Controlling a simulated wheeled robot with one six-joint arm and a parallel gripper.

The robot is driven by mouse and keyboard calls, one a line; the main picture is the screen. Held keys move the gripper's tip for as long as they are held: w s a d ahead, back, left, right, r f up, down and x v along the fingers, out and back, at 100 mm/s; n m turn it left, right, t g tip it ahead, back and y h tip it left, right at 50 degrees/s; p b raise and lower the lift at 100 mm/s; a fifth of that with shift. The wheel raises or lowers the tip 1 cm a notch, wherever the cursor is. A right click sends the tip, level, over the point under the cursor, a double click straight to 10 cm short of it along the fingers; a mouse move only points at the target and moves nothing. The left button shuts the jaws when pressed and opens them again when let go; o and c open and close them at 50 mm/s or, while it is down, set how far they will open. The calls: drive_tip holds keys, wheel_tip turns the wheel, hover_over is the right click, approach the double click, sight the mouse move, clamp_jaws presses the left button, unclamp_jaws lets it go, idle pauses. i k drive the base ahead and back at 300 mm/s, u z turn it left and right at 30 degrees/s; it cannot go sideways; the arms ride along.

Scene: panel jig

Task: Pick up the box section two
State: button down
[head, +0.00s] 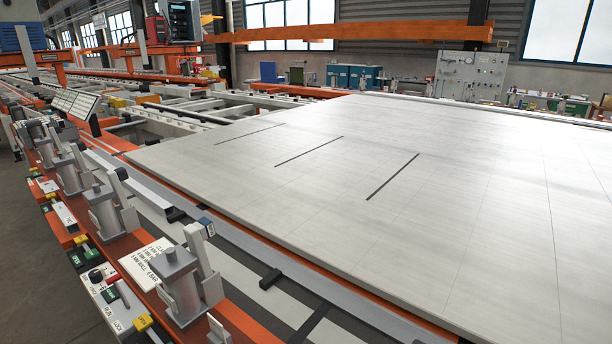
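A long grey square-edged bar that looks like a box section (145,190) lies along the near left side of the jig, behind the clamps. A second long grey bar (290,262) runs along the near edge of the panel. I cannot tell from any marking which one is box section two. My gripper is not in view.
A large pale panel (450,220) with three dark strips fills the right and middle. Several grey clamps (182,285) stand on the orange rail at the near left. A control box (105,290) sits below them. An orange beam (350,31) crosses above the far side.

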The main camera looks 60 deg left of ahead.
sight(68, 221)
drive_tip(key=u, duration=3.4)
drive_tip(key=k, duration=0.6)
drive_tip(key=u, duration=0.7)
drive_tip(key=i, duration=1.5)
drive_tip(key=u, duration=0.35)
drive_tip(key=i, duration=1.7)
drive_tip(key=z, duration=1.2)
drive_tip(key=i, duration=1)
drive_tip(key=z, duration=0.6)
